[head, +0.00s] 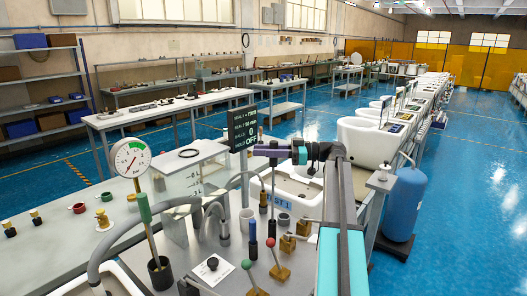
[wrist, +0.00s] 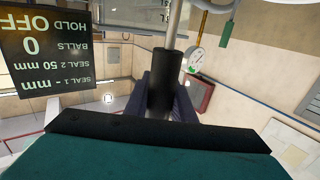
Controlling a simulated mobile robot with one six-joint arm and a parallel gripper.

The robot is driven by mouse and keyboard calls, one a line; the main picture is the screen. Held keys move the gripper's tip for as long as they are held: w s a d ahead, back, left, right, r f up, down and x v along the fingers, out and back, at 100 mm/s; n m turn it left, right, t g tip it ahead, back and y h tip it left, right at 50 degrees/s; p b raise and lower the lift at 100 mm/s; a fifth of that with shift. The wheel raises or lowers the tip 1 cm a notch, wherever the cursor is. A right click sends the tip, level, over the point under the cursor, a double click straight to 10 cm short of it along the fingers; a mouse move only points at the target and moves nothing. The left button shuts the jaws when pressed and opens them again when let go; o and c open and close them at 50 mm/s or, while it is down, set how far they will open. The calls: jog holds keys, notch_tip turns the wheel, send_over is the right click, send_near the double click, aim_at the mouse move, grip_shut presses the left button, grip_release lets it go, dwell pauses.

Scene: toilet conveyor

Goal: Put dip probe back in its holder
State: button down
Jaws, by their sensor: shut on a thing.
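The dip probe has a black cylindrical grip (wrist: 160,85) and a pale metal rod (wrist: 173,25). My gripper (head: 272,150) is shut around the black grip, and it also shows in the wrist view (wrist: 160,100). In the head view the thin probe rod (head: 272,190) hangs about upright below my gripper, in front of the white basin (head: 300,185) of the test station. Its lower end is hard to make out among the fittings. I cannot tell for sure which fitting is the probe's holder; a dark cup-like ring (head: 283,219) stands below and slightly right of the rod.
A black display (head: 243,127) reads HOLD OFF, left of my gripper. A dial gauge (head: 131,158) stands at left. Green- and red-topped levers (head: 252,240), brass blocks (head: 287,244) and a grey bent hose (head: 215,215) crowd the bench. A blue cylinder (head: 404,205) stands right.

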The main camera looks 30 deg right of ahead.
notch_tip(320, 180, down, 7)
jog(key=b, duration=0.5)
jog(key=shift+r, duration=0.2)
dwell(1.5)
jog(key=c, duration=1.4)
grip_release()
jog(key=shift+c, duration=0.2)
jog(key=shift+d, duration=0.1)
jog(key=b+v, duration=0.3)
jog(key=v, duration=1)
jog(key=shift+s+d+b, duration=0.25)
jog(key=shift+b, duration=0.15)
